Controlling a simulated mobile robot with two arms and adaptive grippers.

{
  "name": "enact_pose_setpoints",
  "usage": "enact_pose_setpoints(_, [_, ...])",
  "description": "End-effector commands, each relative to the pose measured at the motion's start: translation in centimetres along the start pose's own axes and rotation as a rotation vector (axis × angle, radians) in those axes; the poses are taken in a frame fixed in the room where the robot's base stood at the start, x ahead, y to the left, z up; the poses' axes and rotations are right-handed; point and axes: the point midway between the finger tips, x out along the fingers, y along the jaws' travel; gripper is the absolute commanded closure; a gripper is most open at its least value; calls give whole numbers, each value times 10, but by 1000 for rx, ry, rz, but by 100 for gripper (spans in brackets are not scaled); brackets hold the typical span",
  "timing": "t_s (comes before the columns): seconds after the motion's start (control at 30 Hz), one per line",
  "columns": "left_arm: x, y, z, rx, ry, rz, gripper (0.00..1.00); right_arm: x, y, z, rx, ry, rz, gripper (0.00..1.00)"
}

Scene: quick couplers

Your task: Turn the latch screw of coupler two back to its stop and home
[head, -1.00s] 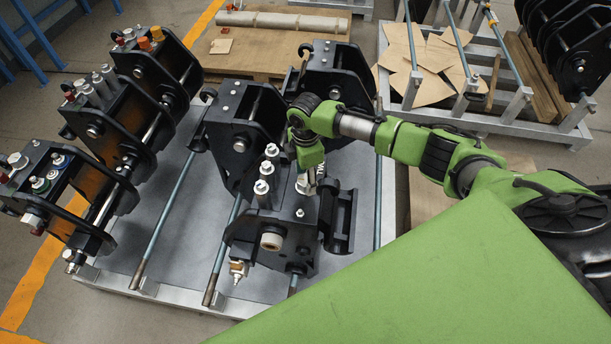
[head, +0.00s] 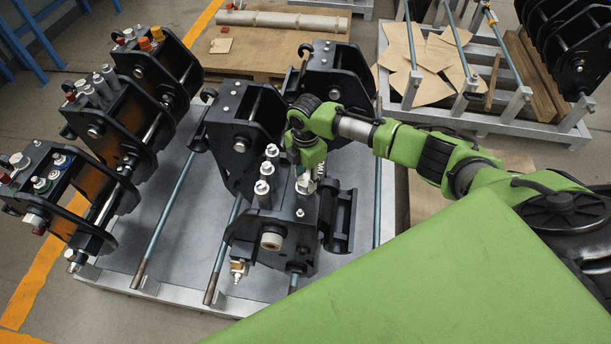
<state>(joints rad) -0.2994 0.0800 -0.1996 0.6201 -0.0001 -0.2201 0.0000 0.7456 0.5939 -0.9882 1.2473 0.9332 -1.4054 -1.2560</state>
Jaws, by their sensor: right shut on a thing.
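The black coupler at the front of the middle row (head: 262,222) stands on the pallet and has several silver cylinders on top. I see no number on it, so I cannot tell from markings which coupler is two. My right gripper (head: 311,174) points down at the coupler's upper right side. It is shut on the latch screw there; a silver hex-like part (head: 304,187) shows just below the fingers. The fingers and wrist hide most of the screw, and the grip is small in this view. My left gripper is not in view.
More black couplers stand behind (head: 238,135) and in a row at the left (head: 110,120), with coloured caps. Blue-grey rods (head: 165,215) cross the grey pallet (head: 150,262). A rack with cardboard (head: 425,60) stands at the back right. My green body covers the lower right.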

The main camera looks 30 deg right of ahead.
Motion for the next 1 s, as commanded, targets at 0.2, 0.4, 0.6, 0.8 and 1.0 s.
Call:
enact_pose_setpoints(0.2, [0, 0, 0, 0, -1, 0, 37, 0, 0, -1, -5, 1, 0, 88])
enact_pose_setpoints(0.4, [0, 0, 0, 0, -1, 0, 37, 0, 0, -1, -3, 1, 0, 51])
enact_pose_setpoints(0.6, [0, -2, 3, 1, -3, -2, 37, -1, 0, -1, -1, 1, 1, 51])
enact_pose_setpoints(0.8, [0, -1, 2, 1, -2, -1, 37, -20, 2, 0, -2, 1, 4, 51])
enact_pose_setpoints(1.0, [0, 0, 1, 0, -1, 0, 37, -63, 2, 0, -3, 0, 5, 51])
